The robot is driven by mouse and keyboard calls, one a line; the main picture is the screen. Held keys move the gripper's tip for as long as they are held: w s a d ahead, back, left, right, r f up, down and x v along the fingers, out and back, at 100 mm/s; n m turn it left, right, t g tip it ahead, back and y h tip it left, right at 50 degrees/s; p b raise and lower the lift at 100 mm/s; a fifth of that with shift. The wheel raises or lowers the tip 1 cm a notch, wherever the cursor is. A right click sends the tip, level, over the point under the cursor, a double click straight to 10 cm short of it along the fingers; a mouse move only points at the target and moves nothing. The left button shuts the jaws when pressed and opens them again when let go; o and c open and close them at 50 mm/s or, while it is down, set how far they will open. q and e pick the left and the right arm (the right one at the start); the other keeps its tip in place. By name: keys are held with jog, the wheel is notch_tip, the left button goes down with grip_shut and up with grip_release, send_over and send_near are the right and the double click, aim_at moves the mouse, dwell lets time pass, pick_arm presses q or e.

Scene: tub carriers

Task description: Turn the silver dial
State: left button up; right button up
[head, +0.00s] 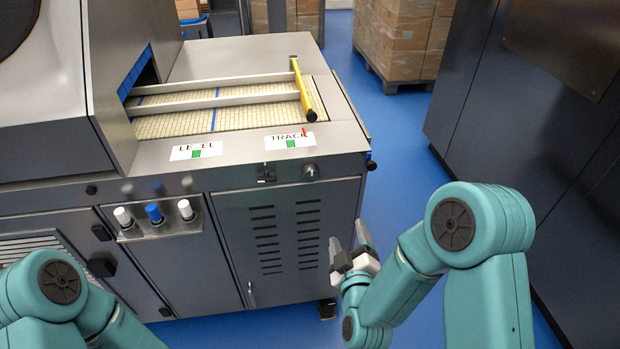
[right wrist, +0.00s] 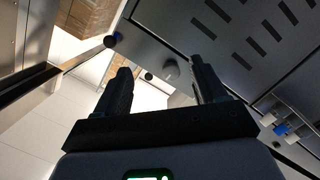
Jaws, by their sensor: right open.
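The silver dial (head: 310,171) is a small round knob on the machine's upper front panel, below the TRACK label (head: 290,140). It also shows in the right wrist view (right wrist: 171,67), between and beyond the fingertips. The label has a green block and a red pointer near its right end. My right gripper (head: 350,238) is open and empty, its fingers pointing up. It is below and to the right of the dial, apart from it. The fingers also show in the right wrist view (right wrist: 160,70). My left arm enters at the lower left, but its gripper is out of view.
A LEVEL label (head: 196,151) is left of the TRACK label. White and blue knobs (head: 154,213) sit lower left. Grey cabinets (head: 530,90) stand right; blue floor (head: 400,150) is clear between. Boxes (head: 405,40) stand behind.

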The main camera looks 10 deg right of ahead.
jog(key=a+r+n+t+y, duration=0.1)
jog(key=a+r, duration=0.3)
jog(key=a, duration=0.1)
jog(key=p, duration=0.3)
send_near(310, 176)
jog(key=shift+y, duration=0.4)
jog(key=w, duration=0.9)
jog(key=shift+w+d+f, duration=0.15)
jog(key=shift+w+d, duration=0.1)
jog(key=shift+d, duration=0.05)
jog(key=c, duration=1.1)
jog(key=shift+o, duration=0.2)
